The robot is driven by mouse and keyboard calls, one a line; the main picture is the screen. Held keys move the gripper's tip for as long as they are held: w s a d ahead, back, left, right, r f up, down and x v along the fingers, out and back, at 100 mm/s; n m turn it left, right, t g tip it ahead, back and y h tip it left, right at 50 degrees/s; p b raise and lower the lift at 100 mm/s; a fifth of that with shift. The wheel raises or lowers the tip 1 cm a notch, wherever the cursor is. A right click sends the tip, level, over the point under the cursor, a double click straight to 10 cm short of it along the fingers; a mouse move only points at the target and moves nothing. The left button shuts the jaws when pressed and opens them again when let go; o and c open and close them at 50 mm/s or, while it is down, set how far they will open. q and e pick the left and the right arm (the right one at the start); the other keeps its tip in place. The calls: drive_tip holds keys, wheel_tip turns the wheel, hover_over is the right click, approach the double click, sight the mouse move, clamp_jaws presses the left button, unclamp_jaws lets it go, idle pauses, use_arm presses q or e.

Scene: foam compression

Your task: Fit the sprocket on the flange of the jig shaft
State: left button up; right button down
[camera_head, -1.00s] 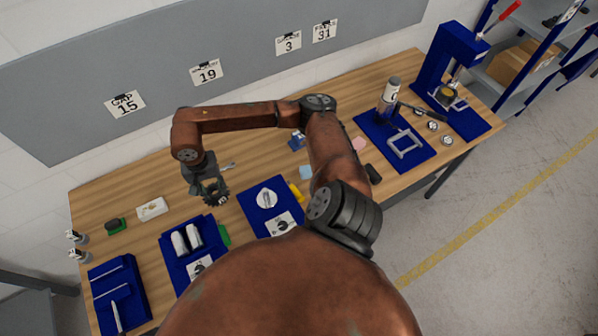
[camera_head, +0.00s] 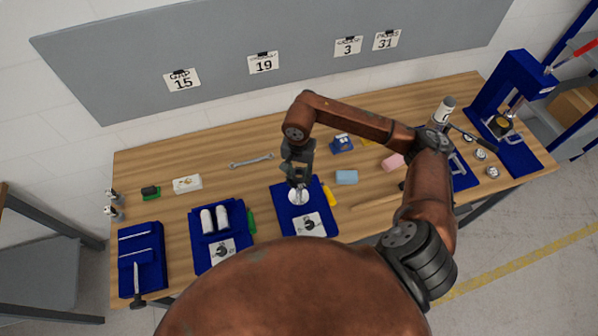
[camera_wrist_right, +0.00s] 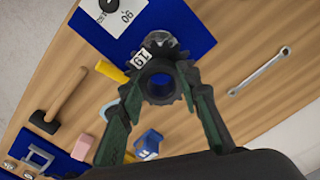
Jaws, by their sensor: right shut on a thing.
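My right gripper (camera_head: 298,180) points down over the middle blue mat (camera_head: 323,213). In the right wrist view its two fingers (camera_wrist_right: 160,90) are shut on the dark toothed sprocket (camera_wrist_right: 160,101) from both sides. A small white tag marked 19 (camera_wrist_right: 141,60) shows at the sprocket's edge. The bore shows blue, with no shaft visible through it. The pale metal jig flange (camera_head: 298,198) is on the mat just below the gripper in the head view. In the wrist view a shiny part shows beyond the sprocket's far rim, partly hidden. Contact cannot be told. My left gripper is not in view.
A blue tray with two white cylinders (camera_head: 222,217) stands left of the mat. A wrench (camera_head: 251,160) lies behind. A blue press (camera_head: 508,90) stands far right.

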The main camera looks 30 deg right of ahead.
sight(299, 184)
drive_tip(key=shift+f+b, duration=0.35)
drive_tip(key=shift+f, duration=0.9)
drive_tip(key=shift+f+b, duration=0.35)
drive_tip(key=shift+f, duration=0.6)
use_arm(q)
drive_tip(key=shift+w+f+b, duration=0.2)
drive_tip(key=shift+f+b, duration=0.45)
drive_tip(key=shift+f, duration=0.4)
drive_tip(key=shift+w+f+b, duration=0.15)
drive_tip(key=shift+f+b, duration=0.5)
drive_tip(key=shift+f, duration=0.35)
use_arm(e)
drive_tip(key=shift+f, duration=1.25)
use_arm(q)
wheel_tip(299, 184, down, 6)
drive_tip(key=b, duration=0.6)
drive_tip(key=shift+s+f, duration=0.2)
use_arm(e)
drive_tip(key=shift+f, duration=2.8)
drive_tip(key=c, duration=1.4)
unclamp_jaws()
drive_tip(key=shift+o, duration=0.2)
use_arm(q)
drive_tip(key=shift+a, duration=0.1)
use_arm(e)
wheel_tip(299, 184, up, 12)
